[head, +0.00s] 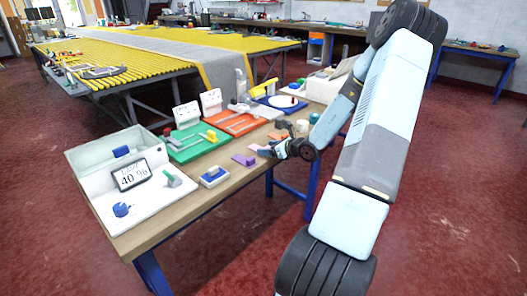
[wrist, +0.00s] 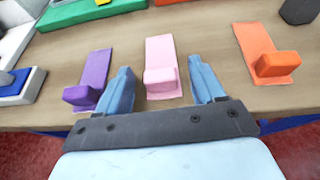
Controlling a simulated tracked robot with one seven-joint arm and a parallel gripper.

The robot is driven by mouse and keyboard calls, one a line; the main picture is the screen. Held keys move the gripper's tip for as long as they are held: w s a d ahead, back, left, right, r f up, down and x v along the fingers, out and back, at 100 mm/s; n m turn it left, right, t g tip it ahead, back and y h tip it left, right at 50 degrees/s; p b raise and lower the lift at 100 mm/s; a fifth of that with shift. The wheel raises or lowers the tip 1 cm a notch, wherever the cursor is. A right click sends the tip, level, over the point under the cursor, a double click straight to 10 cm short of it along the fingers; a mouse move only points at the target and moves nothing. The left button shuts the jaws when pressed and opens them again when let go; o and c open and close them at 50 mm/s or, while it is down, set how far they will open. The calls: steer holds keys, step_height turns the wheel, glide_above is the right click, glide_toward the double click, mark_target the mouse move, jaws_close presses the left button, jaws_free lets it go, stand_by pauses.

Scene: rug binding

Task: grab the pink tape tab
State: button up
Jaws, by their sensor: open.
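The pink tape tab (wrist: 161,82) lies on the wooden table in the wrist view, a flat strip with a raised block at its near end. My gripper (wrist: 160,82) is open, with one blue finger on each side of the pink block. A gap shows between the block and each finger; I cannot tell the height of the fingertips over the table. In the head view my gripper (head: 272,152) is at the table's near edge, and the pink tab there is mostly hidden by it.
A purple tab (wrist: 88,82) lies close left of my left finger, and an orange tab (wrist: 264,55) lies to the right. A green board (wrist: 90,12) is behind. In the head view, a white box with a sign (head: 130,175) stands at the table's left end.

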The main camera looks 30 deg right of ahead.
steer(key=shift+w, duration=0.1)
steer(key=c, duration=1.1)
